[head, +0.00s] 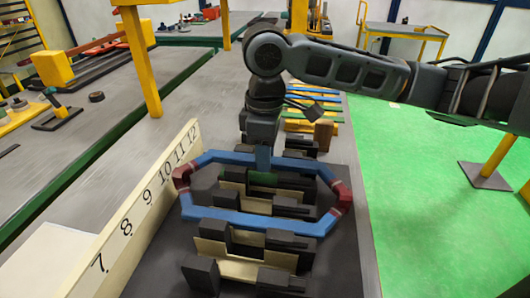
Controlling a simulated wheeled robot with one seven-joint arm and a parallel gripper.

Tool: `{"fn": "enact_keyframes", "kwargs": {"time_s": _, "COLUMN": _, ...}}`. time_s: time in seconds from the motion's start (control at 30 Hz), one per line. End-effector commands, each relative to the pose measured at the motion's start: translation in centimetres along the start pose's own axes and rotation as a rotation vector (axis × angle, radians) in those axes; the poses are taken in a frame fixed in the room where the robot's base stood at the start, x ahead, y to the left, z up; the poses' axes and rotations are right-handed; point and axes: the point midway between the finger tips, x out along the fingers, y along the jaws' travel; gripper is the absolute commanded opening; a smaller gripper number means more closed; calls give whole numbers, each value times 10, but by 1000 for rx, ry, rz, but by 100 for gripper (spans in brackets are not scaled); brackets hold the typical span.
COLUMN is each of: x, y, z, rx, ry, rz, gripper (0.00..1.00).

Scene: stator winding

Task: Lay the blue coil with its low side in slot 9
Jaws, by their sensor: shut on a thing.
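The blue coil (255,221) is a six-sided loop with dark red wrapped ends, spread across the dark stator block (341,270). My gripper (263,158) points down and is shut on the coil's far long side. The coil's near long side lies over or between the black teeth (288,240); I cannot tell whether it is down in a slot. The number board (135,215) stands along the left with 7 to 12 on it. The 9 (147,197) is level with the coil's left end. The gripper hides part of the far side.
A green strip (262,178) and pale strips (240,202) lie between the teeth inside the loop. More blue, yellow and green strips (312,107) lie behind my gripper. A yellow post (143,60) stands at upper left.

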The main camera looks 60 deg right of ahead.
Motion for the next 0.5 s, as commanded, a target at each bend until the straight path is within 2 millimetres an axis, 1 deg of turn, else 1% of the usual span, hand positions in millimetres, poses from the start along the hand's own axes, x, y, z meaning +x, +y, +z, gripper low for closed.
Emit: {"fn": "enact_keyframes", "kwargs": {"time_s": 0.5, "x": 14, "y": 0, "z": 0, "rx": 0, "ry": 0, "rz": -1, "gripper": 0}}
